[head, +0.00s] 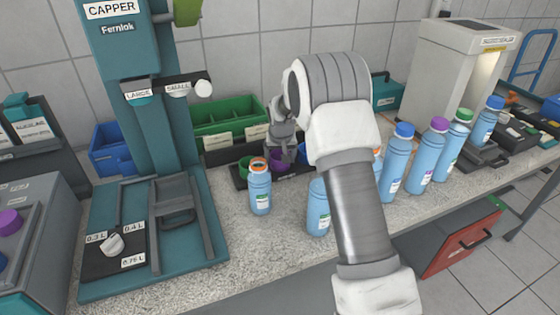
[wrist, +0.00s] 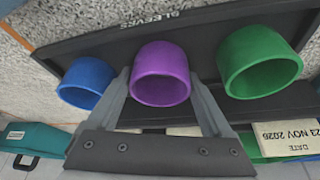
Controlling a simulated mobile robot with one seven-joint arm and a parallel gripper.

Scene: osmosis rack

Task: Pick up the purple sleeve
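The purple sleeve (wrist: 160,62) is a short open ring in the middle of the wrist view, in line with a blue and a green sleeve on a dark tray. It also shows in the head view (head: 280,160), partly behind my gripper (head: 283,147). In the wrist view my gripper (wrist: 160,82) has one finger on each side of the purple sleeve. The fingers look spread, with their tips close to its sides. I cannot tell whether they touch it.
A blue sleeve (wrist: 86,82) and a green sleeve (wrist: 259,62) stand close on either side, on the dark tray (wrist: 110,40). An orange-capped bottle (head: 260,190) stands in front of the tray. Green bins (head: 228,118) are behind, and the teal capper (head: 140,100) is at left.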

